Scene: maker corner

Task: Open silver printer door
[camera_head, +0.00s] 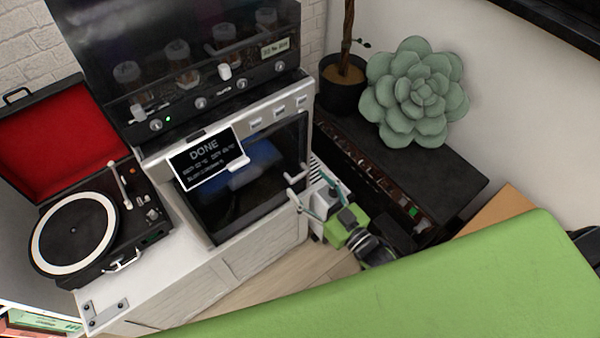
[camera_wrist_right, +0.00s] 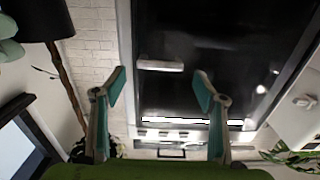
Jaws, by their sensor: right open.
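The silver printer (camera_head: 295,102) stands below a black unit, with a dark glass door (camera_head: 262,185) on its front. The door appears closed. My right gripper (camera_head: 299,189) is open and empty, in front of the door's right side and apart from the bar. In the right wrist view the dark door (camera_wrist_right: 205,40) fills the middle, and the pale bar (camera_wrist_right: 160,65) shows beyond and between the open fingertips (camera_wrist_right: 160,82). My left gripper is out of view.
A turntable (camera_head: 75,230) with a red lid stands left of the printer. At right, a black cabinet (camera_head: 450,180) holds a pale green succulent-shaped object (camera_head: 418,92) and a potted plant (camera_head: 342,95). A large green surface (camera_head: 430,285) crosses the foreground.

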